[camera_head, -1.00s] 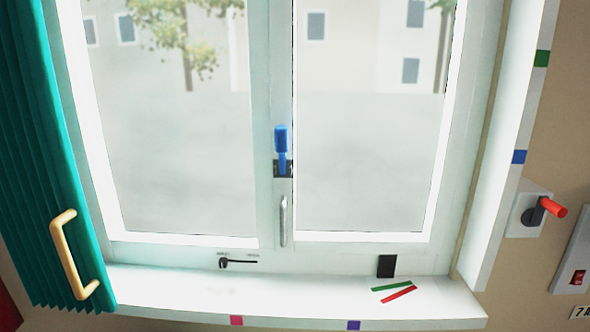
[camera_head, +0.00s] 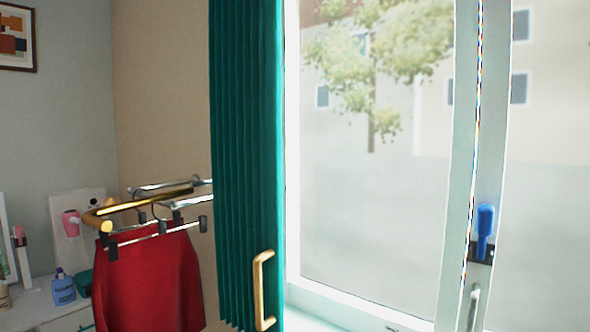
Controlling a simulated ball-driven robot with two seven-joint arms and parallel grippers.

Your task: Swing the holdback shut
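A brass-coloured curved bar (camera_head: 140,201), which looks like the holdback, sticks out to the left of the curtain in the head view. Its rounded end is at the left, in front of the hangers, and its other end is near the wall. I cannot tell exactly where it is hinged. The teal pleated curtain (camera_head: 240,130) hangs gathered at the window's left side, with a pale gold handle (camera_head: 258,290) low on its right edge. The bar is apart from the curtain in the picture and does not wrap around it. Neither of my grippers is in view.
A red skirt (camera_head: 150,280) hangs from a clip hanger (camera_head: 155,232) behind the bar. A dresser with a blue bottle (camera_head: 63,287) and a pink hair dryer (camera_head: 71,222) stands at the left. The window (camera_head: 375,200) fills the right, with a blue handle (camera_head: 484,228).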

